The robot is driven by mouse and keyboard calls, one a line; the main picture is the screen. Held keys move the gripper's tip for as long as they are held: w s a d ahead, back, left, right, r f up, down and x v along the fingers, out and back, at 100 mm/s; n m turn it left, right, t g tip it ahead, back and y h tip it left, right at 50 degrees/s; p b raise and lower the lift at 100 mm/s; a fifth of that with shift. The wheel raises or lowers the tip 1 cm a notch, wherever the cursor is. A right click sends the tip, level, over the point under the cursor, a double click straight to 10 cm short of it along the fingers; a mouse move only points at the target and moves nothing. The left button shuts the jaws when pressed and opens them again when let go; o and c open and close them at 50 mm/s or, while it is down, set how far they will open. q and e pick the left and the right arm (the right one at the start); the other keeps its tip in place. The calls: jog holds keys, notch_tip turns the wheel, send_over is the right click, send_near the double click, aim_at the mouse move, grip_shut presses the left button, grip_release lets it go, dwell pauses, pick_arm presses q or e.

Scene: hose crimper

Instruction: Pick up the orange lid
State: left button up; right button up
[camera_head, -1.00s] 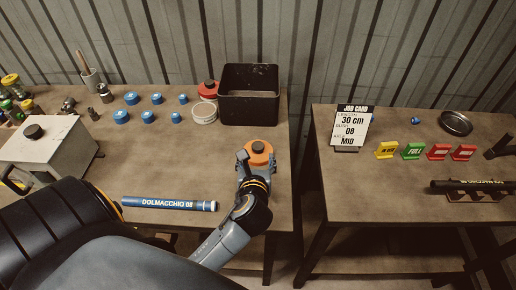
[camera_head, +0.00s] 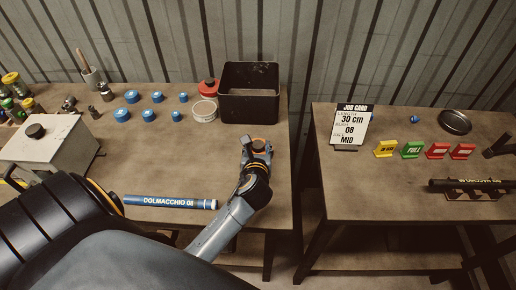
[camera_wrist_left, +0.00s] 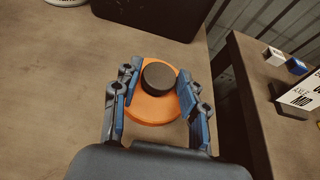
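The orange lid (camera_wrist_left: 153,111) is a flat disc with a black round knob (camera_wrist_left: 159,77). It lies near the right edge of the left table. In the head view the lid (camera_head: 264,146) is mostly hidden behind my left gripper (camera_head: 256,148). In the left wrist view the gripper (camera_wrist_left: 159,88) has its two blue-padded fingers apart, one on each side of the knob, over the lid. The gripper is open; I cannot tell whether either finger touches the knob. My right gripper is not in view.
A black bin (camera_head: 249,105), a red-lidded pot (camera_head: 208,88) and a white tub (camera_head: 204,111) stand behind the lid. A blue hose (camera_head: 165,202) lies left of my gripper. Several blue caps lie further left. A gap separates the right table (camera_head: 385,190), which holds a job card (camera_head: 352,127).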

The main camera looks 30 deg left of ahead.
pick_arm(q)
jog(key=c, duration=0.5)
